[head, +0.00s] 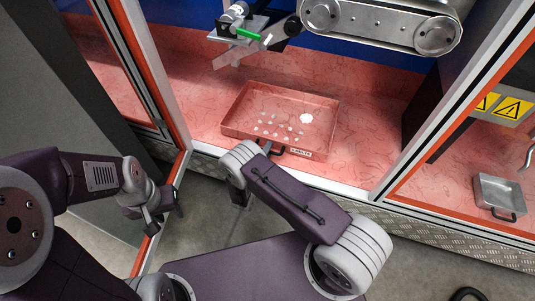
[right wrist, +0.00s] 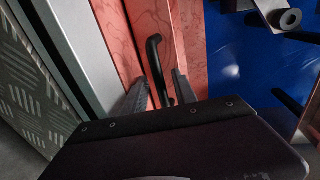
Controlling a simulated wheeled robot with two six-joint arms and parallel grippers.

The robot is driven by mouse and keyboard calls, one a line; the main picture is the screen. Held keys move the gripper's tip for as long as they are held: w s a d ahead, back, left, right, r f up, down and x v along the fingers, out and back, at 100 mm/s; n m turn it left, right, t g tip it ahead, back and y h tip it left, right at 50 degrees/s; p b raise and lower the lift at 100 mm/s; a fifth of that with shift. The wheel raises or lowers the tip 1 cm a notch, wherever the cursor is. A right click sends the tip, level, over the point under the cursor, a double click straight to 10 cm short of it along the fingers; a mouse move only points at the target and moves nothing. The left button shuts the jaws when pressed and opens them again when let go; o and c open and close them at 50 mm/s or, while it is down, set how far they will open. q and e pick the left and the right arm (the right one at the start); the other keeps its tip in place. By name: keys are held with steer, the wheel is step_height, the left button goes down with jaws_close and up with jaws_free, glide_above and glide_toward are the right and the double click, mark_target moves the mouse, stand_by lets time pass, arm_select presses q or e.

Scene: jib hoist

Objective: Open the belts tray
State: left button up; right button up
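The red tray (head: 232,112) sits on the red floor of the cabinet in the head view, with small pale pieces and a white round piece in it. A small white label (head: 301,153) is on its front; I cannot read it surely. Its black bar handle (right wrist: 155,60) also shows in the right wrist view. My right gripper (right wrist: 158,92) is open, its two fingers on either side of the handle's near end; contact is not clear. My left gripper (head: 164,208) hangs empty beside the cabinet's left post.
A small metal tray (head: 497,196) with a black handle stands in the right bay. A metal roller unit (head: 380,22) and a bracket with a green pin (head: 248,34) hang above the red tray. Orange-edged frame posts (head: 455,105) flank the opening.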

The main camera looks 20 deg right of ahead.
jaws_close()
stand_by(1.4)
